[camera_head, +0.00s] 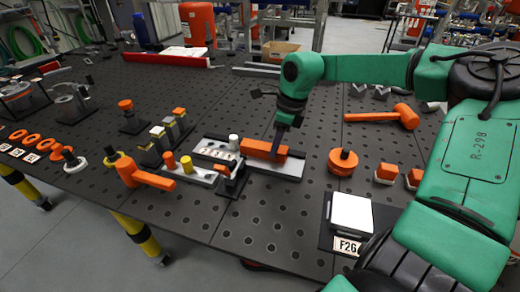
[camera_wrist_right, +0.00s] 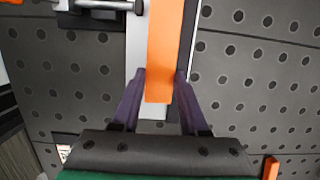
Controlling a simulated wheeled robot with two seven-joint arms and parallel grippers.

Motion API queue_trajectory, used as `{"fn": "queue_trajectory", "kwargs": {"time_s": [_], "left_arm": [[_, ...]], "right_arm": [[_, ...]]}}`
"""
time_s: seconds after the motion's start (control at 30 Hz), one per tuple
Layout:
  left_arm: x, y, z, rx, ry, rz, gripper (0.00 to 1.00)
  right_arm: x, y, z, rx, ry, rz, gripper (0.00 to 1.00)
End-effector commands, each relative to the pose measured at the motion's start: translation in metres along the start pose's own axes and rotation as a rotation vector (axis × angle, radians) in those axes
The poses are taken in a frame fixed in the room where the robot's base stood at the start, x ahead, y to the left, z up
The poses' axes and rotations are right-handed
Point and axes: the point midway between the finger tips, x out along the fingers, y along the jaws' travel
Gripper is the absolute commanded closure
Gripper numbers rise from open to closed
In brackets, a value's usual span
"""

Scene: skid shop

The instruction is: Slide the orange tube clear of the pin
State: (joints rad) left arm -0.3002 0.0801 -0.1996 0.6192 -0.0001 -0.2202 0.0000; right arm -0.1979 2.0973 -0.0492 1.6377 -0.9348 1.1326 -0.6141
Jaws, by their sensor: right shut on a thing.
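The orange tube (camera_head: 262,149) is a square-sided bar lying along a light grey rail (camera_head: 290,168) on the perforated table. My right gripper (camera_head: 277,146) comes down on it from above. In the right wrist view my right gripper (camera_wrist_right: 160,75) has one finger on each side of the orange tube (camera_wrist_right: 166,40), shut on it near its near end. The far end runs out of the top of that view. A silvery rod (camera_wrist_right: 108,4), possibly the pin, shows at the top left beside the rail. I cannot tell whether the tube is around the pin. My left gripper is not in view.
A black block (camera_head: 232,181) stands just left of the tube, with a white-topped post (camera_head: 233,141) nearby. An orange round knob (camera_head: 343,161) stands to the right. An orange mallet (camera_head: 385,116) lies behind it. A white-topped pad (camera_head: 352,214) lies in front.

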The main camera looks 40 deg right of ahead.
Motion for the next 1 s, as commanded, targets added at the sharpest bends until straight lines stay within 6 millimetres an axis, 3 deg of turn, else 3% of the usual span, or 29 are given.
{"fn": "queue_trajectory", "kwargs": {"time_s": [1.0], "left_arm": [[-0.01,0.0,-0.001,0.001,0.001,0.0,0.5]], "right_arm": [[-0.006,-0.002,-0.019,0.001,-0.003,-0.005,0.97]]}}
